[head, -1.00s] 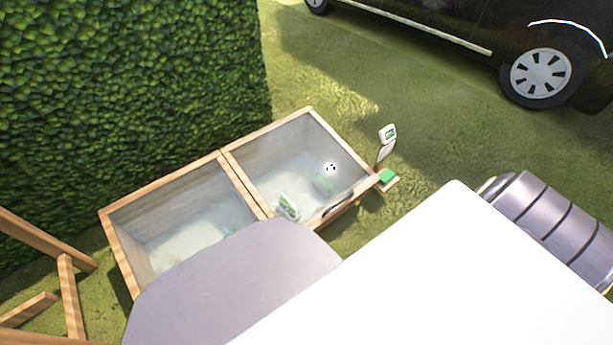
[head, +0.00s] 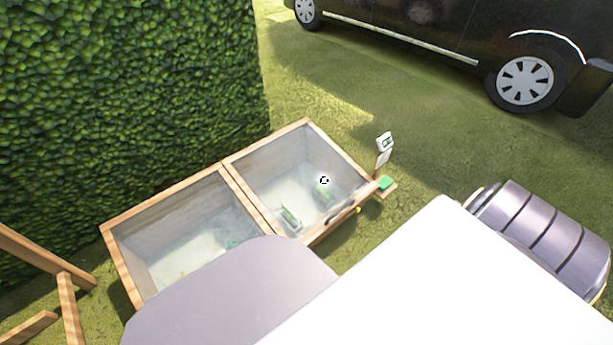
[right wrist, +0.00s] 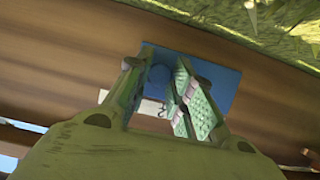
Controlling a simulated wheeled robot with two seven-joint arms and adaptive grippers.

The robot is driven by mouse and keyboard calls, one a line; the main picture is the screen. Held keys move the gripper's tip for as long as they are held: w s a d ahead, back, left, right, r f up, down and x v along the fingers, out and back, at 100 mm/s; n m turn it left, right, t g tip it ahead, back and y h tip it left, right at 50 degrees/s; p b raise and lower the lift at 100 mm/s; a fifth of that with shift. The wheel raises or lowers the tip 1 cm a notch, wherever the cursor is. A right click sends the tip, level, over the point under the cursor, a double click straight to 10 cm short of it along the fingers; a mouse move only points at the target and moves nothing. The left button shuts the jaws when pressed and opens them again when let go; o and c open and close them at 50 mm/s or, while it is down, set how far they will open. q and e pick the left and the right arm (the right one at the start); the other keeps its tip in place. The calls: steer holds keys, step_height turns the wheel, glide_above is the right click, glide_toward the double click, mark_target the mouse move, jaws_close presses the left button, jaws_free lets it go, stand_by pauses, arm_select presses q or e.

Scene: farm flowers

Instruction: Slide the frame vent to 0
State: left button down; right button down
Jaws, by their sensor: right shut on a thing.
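The cold frame (head: 240,183) is a wooden box with two glazed panes, standing on the grass in the head view. In the right wrist view, a blue plate (right wrist: 222,84) with a round blue knob (right wrist: 160,76) sits on a brown wooden rail. My right gripper (right wrist: 157,84) is shut on the knob, one finger on each side of it. A small white label (right wrist: 150,108) with dark marks shows between the fingers, but I cannot read it. My right gripper is hidden in the head view. My left gripper is in no view.
A white sign (head: 384,142) and a green block (head: 386,183) stand at the frame's right corner. A hedge (head: 130,90) rises behind at left, wooden beams (head: 68,300) lie at lower left, and a dark van (head: 440,30) is parked at top right. Open grass lies between.

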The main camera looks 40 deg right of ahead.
steer(key=shift+a, duration=0.3)
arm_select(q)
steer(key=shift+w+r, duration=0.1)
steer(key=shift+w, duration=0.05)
arm_select(e)
steer(key=shift+a, duration=0.1)
steer(key=c, duration=1.5)
jaws_free()
steer(key=shift+s, duration=0.1)
steer(key=shift+o, duration=1.3)
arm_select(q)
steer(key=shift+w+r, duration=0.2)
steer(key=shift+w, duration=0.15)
